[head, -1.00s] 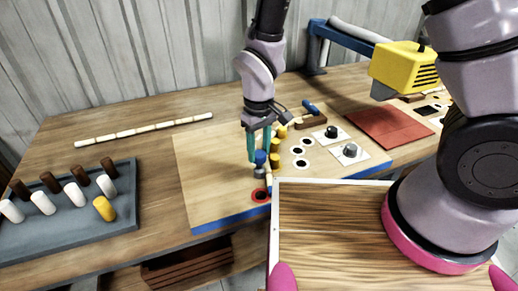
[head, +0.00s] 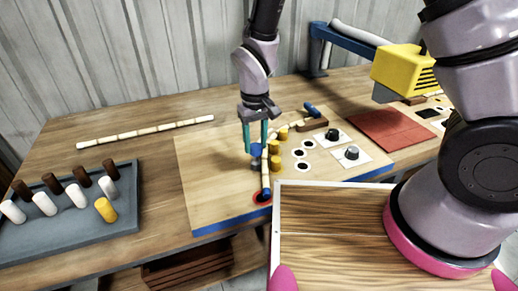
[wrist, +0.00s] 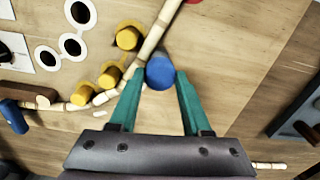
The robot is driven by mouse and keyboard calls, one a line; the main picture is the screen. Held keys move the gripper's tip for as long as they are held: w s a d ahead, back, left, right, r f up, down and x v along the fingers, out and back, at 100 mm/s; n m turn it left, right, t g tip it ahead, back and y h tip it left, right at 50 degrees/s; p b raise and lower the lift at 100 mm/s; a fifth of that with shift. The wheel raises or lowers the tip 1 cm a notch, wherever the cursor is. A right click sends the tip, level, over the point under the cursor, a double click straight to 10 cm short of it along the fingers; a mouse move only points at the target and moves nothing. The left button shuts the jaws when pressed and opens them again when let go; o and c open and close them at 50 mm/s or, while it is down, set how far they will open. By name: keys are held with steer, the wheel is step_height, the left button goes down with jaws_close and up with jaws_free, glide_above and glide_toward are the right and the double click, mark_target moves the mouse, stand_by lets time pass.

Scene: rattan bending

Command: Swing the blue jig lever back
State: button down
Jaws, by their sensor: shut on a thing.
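The blue knob (wrist: 160,72) of the jig lever is held between the teal fingers of my gripper (wrist: 158,76). In the head view the knob (head: 256,150) shows between the fingertips, above the wooden jig board (head: 215,190). My gripper (head: 256,145) points down. A pale jointed cane (wrist: 148,45) passes right beside the knob. It runs along several yellow pegs (wrist: 128,38). The cane's near end reaches the red-ringed spot (head: 261,198) at the board's front edge. The lever's arm under the knob is hidden.
A blue-handled clamp on a brown block (head: 312,123) stands at the cane's far end. White-ringed holes and black knobs (head: 352,153) lie to the right. A grey tray (head: 70,225) of pegs is at left. A straight cane (head: 145,131) lies behind.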

steer(key=w+m, duration=0.7)
steer(key=w, duration=0.8)
steer(key=w+d+m, duration=0.9)
steer(key=w+d, duration=0.3)
steer(key=shift+w+d, duration=0.15)
steer(key=shift+d+r, duration=0.1)
steer(key=shift+c, duration=1.8)
jaws_free()
